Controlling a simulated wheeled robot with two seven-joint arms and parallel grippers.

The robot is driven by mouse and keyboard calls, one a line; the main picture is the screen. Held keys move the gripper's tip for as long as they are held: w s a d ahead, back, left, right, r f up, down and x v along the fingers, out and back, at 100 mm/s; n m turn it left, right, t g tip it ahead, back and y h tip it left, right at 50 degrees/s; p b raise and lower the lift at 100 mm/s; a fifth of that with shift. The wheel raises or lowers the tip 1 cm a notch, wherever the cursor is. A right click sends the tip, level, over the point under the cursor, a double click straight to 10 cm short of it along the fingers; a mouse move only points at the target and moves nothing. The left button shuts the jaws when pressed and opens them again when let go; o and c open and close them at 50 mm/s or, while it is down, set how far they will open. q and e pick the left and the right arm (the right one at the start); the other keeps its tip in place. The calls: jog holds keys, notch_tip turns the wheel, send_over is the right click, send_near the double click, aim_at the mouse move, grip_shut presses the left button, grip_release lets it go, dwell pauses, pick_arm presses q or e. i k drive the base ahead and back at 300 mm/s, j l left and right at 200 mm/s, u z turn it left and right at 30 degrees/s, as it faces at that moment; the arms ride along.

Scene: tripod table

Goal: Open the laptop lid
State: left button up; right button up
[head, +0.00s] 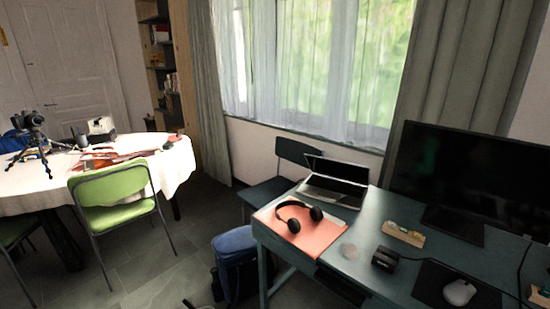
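A silver laptop (331,195) sits on the far left part of a dark teal desk (345,231). Its lid (338,171) stands raised from the base, with the dark screen facing my side; the exact opening angle is hard to tell. Part of the light-coloured base shows in front of the lid. Neither of my grippers is in view, and nothing is seen touching the laptop.
Black headphones (300,216) lie on a salmon mat in front of the laptop. A large monitor (470,180) and a mouse (459,292) are at the right. A dark chair (272,188) stands behind the desk, a blue bag (235,246) beside it. A green chair (115,190) stands left; open floor lies between.

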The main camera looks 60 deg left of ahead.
aim_at(351, 173)
jog(key=u, duration=1.4)
jog(key=i+z, duration=0.4)
jog(key=i, duration=0.35)
